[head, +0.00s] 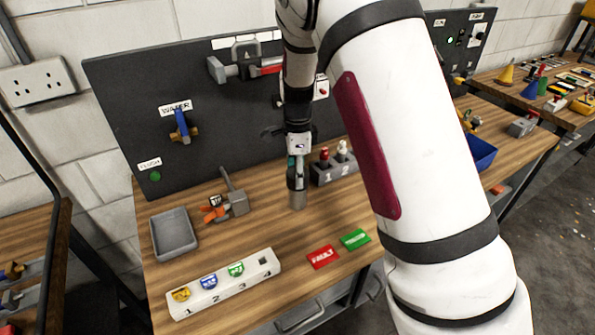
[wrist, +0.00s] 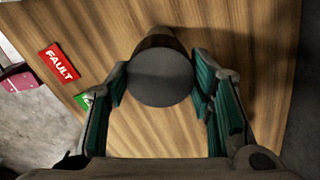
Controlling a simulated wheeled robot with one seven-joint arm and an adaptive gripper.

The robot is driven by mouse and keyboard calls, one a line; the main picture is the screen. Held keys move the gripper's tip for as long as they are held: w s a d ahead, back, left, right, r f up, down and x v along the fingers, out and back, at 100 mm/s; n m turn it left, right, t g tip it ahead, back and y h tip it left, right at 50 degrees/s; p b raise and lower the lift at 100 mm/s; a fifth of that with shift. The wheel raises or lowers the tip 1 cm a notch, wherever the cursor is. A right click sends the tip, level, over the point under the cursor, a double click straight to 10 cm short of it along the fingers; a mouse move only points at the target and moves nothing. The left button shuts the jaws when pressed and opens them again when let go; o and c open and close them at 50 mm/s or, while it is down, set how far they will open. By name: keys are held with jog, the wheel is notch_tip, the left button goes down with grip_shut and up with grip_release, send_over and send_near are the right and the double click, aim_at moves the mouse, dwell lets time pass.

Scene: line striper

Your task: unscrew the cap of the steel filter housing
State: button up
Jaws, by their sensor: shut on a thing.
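The steel filter housing (head: 298,202) stands upright on the wooden bench as a short grey cylinder, directly below my gripper (head: 297,182). In the wrist view its round grey cap (wrist: 160,82) faces the camera, and a darker side of the housing (wrist: 158,38) shows behind it. My gripper (wrist: 160,88) has its green-padded fingers on either side of the cap and is shut on it. The seam between cap and housing cannot be made out. In the head view the fingers hide the upper part of the housing.
A red FAULT tag (head: 323,257) and a green tag (head: 355,239) lie in front. A grey holder (head: 335,172) with two bottles stands close behind, before the dark panel (head: 130,110).

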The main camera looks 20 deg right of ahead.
jog(key=n, duration=0.4)
jog(key=n, duration=0.4)
jog(key=shift+n, duration=0.4)
jog(key=shift+n, duration=0.4)
jog(key=n, duration=0.3)
jog(key=shift+n+b, duration=0.35)
jog(key=shift+n, duration=0.05)
jog(key=n, duration=0.4)
jog(key=shift+n, duration=0.3)
